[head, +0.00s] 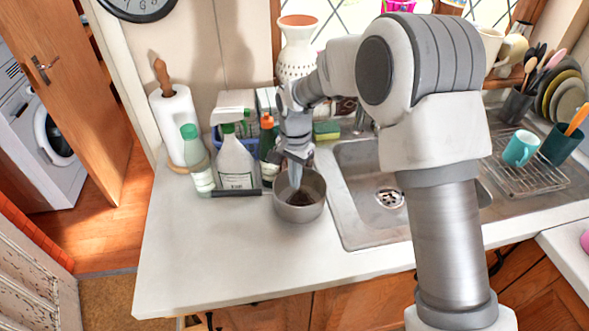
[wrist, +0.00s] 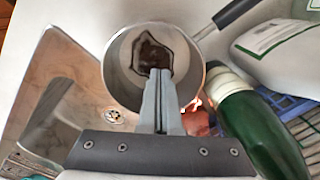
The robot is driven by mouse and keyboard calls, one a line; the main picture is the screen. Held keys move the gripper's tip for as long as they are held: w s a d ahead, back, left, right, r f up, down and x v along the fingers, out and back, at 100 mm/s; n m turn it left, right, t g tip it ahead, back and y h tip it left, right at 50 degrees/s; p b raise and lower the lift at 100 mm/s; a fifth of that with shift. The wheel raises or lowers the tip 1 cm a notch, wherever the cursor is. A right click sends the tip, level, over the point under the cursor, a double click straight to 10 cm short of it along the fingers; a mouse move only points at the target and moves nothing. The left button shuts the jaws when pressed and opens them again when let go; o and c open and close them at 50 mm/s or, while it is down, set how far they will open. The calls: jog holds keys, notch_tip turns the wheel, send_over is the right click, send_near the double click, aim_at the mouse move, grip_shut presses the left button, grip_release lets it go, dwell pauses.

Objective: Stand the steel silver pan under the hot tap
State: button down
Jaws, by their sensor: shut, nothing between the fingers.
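The steel pan (head: 300,212) stands on the white worktop, left of the sink (head: 356,170). In the wrist view the pan (wrist: 121,65) has a dark brown patch on its inside bottom, and its black-gripped handle (wrist: 236,13) points to the upper right. My gripper (head: 295,183) is shut and empty, pointing down over the pan's opening. In the wrist view its closed fingers (wrist: 158,75) overlap the pan's near rim; whether they touch it I cannot tell. A metal tap (head: 361,119) shows partly at the sink's back edge, mostly hidden by my arm.
A spray bottle (head: 236,163), a green-capped bottle (head: 197,165) and a dark green bottle (wrist: 262,130) stand close left of the pan. A paper towel roll (head: 175,125) is behind them. A drying rack (head: 530,178) holds a teal mug. The worktop's front left is clear.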

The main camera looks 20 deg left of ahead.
aim_at(286, 200)
notch_tip(286, 200, down, 4)
jog(key=s, duration=0.1)
jog(key=s+a+p, duration=0.1)
jog(key=s, duration=0.1)
jog(key=shift+a+f, duration=0.1)
jog(key=shift+f, duration=0.1)
jog(key=shift+s+a, duration=0.15)
jog(key=shift+s, duration=0.2)
jog(key=shift+s+a+f, duration=0.15)
jog(key=shift+s+a, duration=0.05)
jog(key=shift+s, duration=0.1)
jog(key=s+a+b, duration=0.1)
jog(key=s, duration=0.1)
jog(key=s+a+b, duration=0.1)
jog(key=s, duration=0.2)
jog(key=s+a+b, duration=0.1)
jog(key=s, duration=0.1)
jog(key=shift+s, duration=0.15)
jog(key=shift+r, duration=0.2)
